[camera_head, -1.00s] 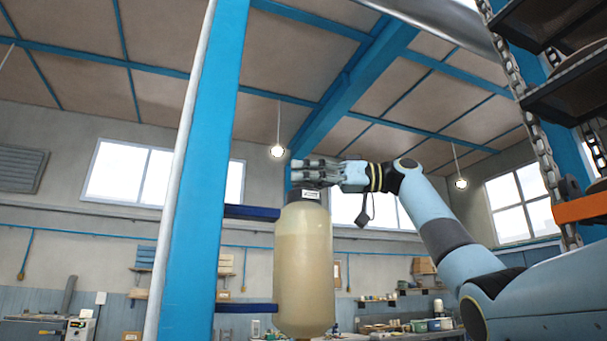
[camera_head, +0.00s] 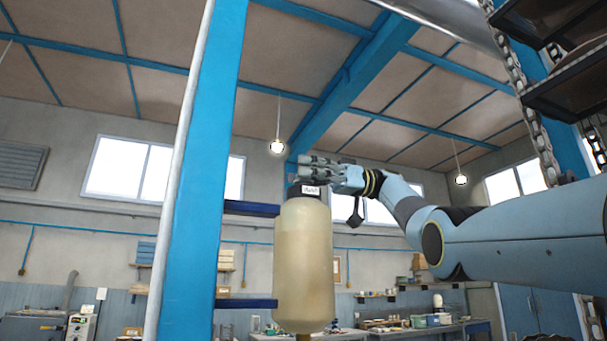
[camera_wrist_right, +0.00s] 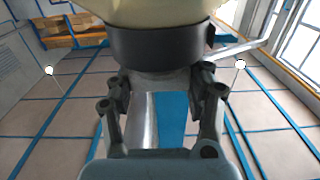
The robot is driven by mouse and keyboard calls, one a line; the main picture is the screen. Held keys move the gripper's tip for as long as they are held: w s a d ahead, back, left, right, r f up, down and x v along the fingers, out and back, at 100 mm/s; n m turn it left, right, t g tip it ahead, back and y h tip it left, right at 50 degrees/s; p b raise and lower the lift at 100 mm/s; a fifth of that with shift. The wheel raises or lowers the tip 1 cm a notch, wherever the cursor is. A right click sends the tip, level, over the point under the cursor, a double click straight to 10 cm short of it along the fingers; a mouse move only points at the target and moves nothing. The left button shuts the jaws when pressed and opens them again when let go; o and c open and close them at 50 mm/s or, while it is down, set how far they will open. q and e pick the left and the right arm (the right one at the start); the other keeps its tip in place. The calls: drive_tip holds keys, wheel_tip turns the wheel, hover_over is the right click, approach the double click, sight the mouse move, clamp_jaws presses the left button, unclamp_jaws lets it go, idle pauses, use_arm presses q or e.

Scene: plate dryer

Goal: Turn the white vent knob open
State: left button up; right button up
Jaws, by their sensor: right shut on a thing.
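A tall cream tank (camera_head: 303,265) stands upright beside a blue post, with a dark cap (camera_head: 293,190) bearing a small white label (camera_head: 311,190). My right gripper (camera_head: 312,168) is at the top of the tank, just above the cap, with its fingers pointing left. In the right wrist view, the gripper (camera_wrist_right: 162,88) has its fingers closed around a pale grey piece directly against the dark collar (camera_wrist_right: 162,48). This piece appears to be the vent knob; its shape is mostly hidden by the fingers. My left gripper is not in view.
The blue post (camera_head: 200,170) rises left of the tank, with two dark blue brackets (camera_head: 250,208) reaching to it. A dark rack with a chain (camera_head: 532,115) hangs at the upper right. A workbench (camera_head: 400,328) lies far behind.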

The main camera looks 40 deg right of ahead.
drive_tip(key=o, duration=1.2)
drive_tip(key=shift+f+m+t, duration=0.1)
drive_tip(key=shift+m+t, duration=0.3)
drive_tip(key=shift+t, duration=0.2)
